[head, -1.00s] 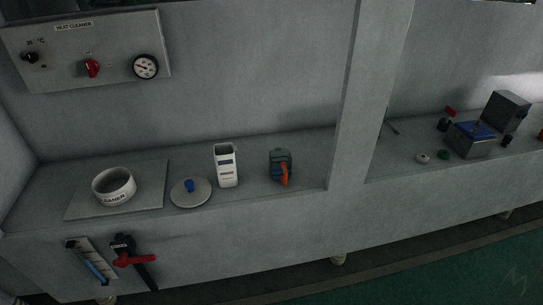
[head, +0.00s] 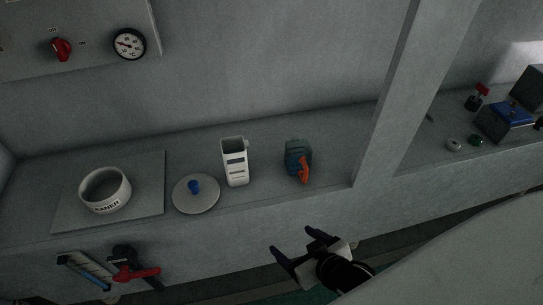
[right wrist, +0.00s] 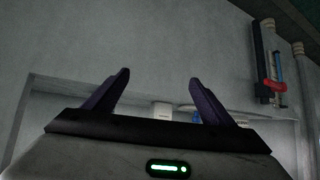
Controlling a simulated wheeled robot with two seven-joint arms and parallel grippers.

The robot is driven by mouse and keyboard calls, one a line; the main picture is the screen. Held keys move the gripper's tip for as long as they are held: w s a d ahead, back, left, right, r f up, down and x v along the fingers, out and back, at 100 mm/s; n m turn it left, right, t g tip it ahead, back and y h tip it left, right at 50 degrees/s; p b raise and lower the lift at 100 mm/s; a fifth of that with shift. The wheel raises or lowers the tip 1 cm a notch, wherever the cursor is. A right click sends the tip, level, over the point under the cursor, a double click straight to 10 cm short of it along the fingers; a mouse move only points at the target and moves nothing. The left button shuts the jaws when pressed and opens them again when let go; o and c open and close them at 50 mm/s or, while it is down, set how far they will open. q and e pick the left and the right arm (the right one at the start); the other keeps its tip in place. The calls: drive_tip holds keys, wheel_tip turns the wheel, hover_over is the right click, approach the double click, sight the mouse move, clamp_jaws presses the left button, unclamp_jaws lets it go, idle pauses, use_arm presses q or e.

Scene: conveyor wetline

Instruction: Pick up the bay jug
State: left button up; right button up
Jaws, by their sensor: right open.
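The white jug (head: 235,162), tall with dark markings on its front, stands upright on the grey ledge between a round lid and a teal-and-orange tool. My right gripper (head: 297,244) is in front of the ledge, to the right of the jug and nearer the camera. Its two dark fingers are apart with nothing between them. In the right wrist view the fingers (right wrist: 158,82) are spread, and a small white shape that looks like the jug (right wrist: 162,108) shows beyond the palm, mostly hidden. My left gripper is not in view.
The round lid with its blue knob (head: 196,195) lies left of the jug. The teal-and-orange tool (head: 299,160) stands to its right, near a grey pillar (head: 407,95). A white ring (head: 105,190) sits on a plate at left. A red-handled valve (head: 133,271) juts from the front.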

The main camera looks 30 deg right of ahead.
sight(305, 165)
drive_tip(key=w+d+r+m+t+h, duration=0.1)
drive_tip(key=w+d+r, duration=0.1)
drive_tip(key=w+d, duration=0.1)
drive_tip(key=w+d+r+m+t+h, duration=0.1)
drive_tip(key=w+d+r, duration=0.2)
drive_tip(key=w+d, duration=0.1)
drive_tip(key=w+d+r+m+t+h, duration=0.1)
drive_tip(key=w+d+r, duration=0.2)
drive_tip(key=w+d, duration=0.1)
drive_tip(key=shift+w+r+h+b, duration=0.15)
drive_tip(key=shift+w+h+b, duration=0.15)
drive_tip(key=x, duration=0.4)
drive_tip(key=shift+d+r, duration=0.15)
drive_tip(key=shift+r, duration=0.2)
drive_tip(key=shift+x, duration=1.1)
drive_tip(key=x, duration=0.4)
drive_tip(key=shift+w+r+b, duration=0.15)
drive_tip(key=shift+w+b, duration=0.1)
drive_tip(key=shift+b, duration=0.1)
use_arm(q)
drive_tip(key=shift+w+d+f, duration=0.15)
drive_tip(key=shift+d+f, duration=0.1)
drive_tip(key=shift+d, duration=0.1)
use_arm(e)
drive_tip(key=c, duration=1.2)
drive_tip(key=shift+r, duration=0.25)
drive_tip(key=shift+c, duration=0.2)
